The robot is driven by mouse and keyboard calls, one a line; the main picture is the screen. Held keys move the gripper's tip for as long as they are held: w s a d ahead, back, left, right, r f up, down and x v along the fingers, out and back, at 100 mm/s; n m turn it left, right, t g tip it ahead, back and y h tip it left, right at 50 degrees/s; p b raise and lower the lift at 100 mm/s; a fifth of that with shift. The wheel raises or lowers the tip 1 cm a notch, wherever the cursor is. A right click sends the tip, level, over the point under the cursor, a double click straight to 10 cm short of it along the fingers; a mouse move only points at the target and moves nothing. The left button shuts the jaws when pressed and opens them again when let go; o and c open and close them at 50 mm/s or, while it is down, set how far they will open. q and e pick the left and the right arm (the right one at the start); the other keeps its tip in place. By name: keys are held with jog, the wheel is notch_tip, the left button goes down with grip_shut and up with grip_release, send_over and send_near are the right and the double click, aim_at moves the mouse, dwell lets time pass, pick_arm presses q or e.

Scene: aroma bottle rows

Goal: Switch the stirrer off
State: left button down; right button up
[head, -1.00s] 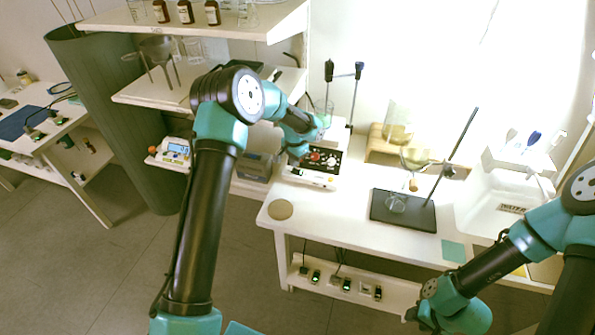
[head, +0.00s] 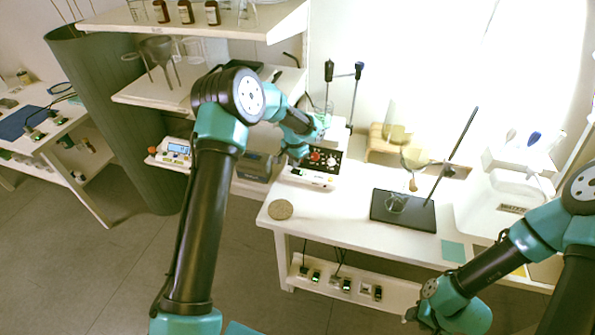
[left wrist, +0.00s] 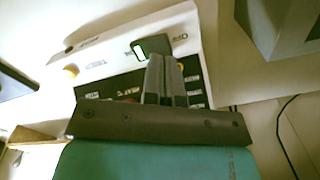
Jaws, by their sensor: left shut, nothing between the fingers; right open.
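The stirrer (head: 326,181) is a white box with a black front panel, a red knob (head: 315,157) and printed labels; it stands at the left end of the white bench. Its dark switch (left wrist: 152,46) has a green-lit edge in the left wrist view and also shows in the head view (head: 298,171). My left gripper (head: 292,161) is shut and empty at the stirrer's front; in the left wrist view its fingertips (left wrist: 165,62) are close beside the switch. I cannot tell whether they touch it. My right gripper (head: 411,315) is open at the lower right, partly hidden by its arm.
A glass beaker (head: 323,113) stands on the stirrer. A cork disc (head: 280,209) lies at the bench's front left. A dark stand base (head: 425,219) is to the right, with clear bench between. A shelf with a scale (head: 174,149) is on the left.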

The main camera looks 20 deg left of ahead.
aim_at(295, 170)
pick_arm(q)
jog(key=shift+f, duration=1.3)
dwell(0.9)
jog(key=shift+r, duration=3.55)
